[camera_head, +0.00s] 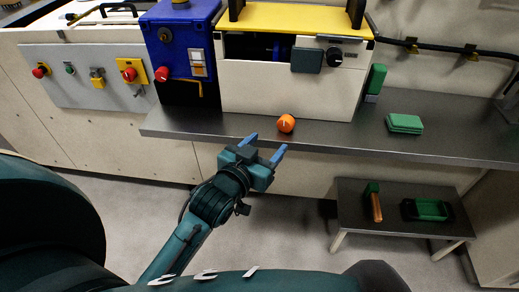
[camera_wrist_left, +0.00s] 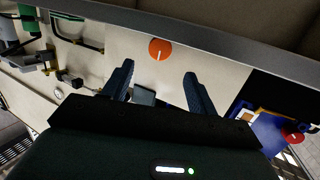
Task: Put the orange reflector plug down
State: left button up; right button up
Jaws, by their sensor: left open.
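The orange reflector plug (camera_head: 286,123), a small round orange piece with a pale line on its face, is on the grey metal shelf (camera_head: 330,134) in front of the white machine. It also shows in the left wrist view (camera_wrist_left: 159,49), just beyond the fingertips and between their lines. My left gripper (camera_head: 266,146) is open and empty, its two blue fingers pointing toward the plug at the shelf's front edge. The fingers also show spread apart in the left wrist view (camera_wrist_left: 158,72). No contact with the plug is visible. My right gripper is not in view.
A white machine with a yellow top (camera_head: 290,82) and a blue unit (camera_head: 181,42) stand behind the shelf. A low table (camera_head: 390,226) holds green and orange items. The shelf between plug and green block is clear.

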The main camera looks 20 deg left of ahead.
pick_arm(q)
jog(key=s+d+f+g+h, duration=0.1)
jog(key=s+f, duration=0.3)
jog(key=s, duration=0.4)
jog(key=s+d+f+g+h, duration=0.2)
jog(key=s+d+f, duration=0.1)
jog(key=s+f, duration=0.2)
jog(key=s, duration=0.2)
jog(key=shift+s+d+m+g, duration=0.15)
jog(key=shift+s+m+g, duration=0.15)
jog(key=shift+s+m, duration=0.1)
jog(key=shift+r, duration=0.15)
